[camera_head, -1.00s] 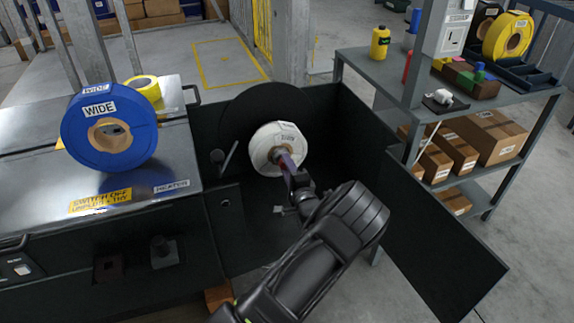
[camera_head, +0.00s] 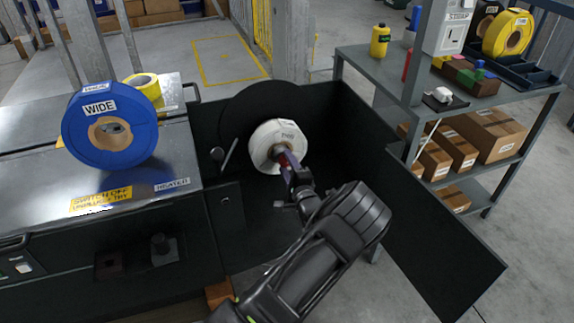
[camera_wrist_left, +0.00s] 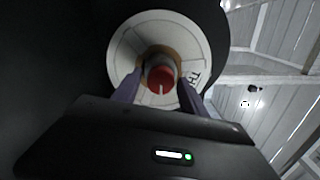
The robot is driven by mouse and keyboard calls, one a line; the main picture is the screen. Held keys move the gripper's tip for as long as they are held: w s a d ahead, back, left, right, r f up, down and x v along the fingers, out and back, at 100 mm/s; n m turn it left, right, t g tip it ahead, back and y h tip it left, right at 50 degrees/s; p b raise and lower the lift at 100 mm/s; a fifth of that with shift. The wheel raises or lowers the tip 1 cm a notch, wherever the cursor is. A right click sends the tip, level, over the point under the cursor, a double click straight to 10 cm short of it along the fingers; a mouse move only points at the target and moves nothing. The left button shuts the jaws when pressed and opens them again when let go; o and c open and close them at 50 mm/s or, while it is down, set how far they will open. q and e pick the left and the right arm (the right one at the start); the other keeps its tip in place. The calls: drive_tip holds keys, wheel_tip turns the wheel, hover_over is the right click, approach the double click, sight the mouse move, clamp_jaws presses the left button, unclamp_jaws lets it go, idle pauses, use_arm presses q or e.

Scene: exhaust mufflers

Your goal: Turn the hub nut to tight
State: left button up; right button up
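The hub nut is a red round knob with a pale line on its face (camera_wrist_left: 160,80), in the middle of a white roll (camera_wrist_left: 128,48) with a brown core. In the head view the white roll (camera_head: 267,133) stands upright against a dark round plate. My left gripper (camera_head: 284,163) reaches up to the roll's centre, and red shows between its fingers. In the left wrist view its purple fingers (camera_wrist_left: 160,90) stand on either side of the nut, with a small gap visible on each side. My right gripper is not in view.
A dark panel (camera_head: 440,235) stands to the right of the roll. A thin lever (camera_head: 229,154) is at its left. A blue roll (camera_head: 75,137) marked WIDE and a yellow roll (camera_head: 152,88) stand on the metal top. Shelves (camera_head: 480,100) are at the right.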

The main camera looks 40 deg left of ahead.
use_arm(q)
drive_tip(key=shift+o, duration=0.7)
drive_tip(key=shift+s+d, duration=0.3)
drive_tip(key=shift+d, duration=0.2)
drive_tip(key=p+v, duration=0.2)
drive_tip(key=v, duration=0.4)
drive_tip(key=shift+s+d, duration=0.25)
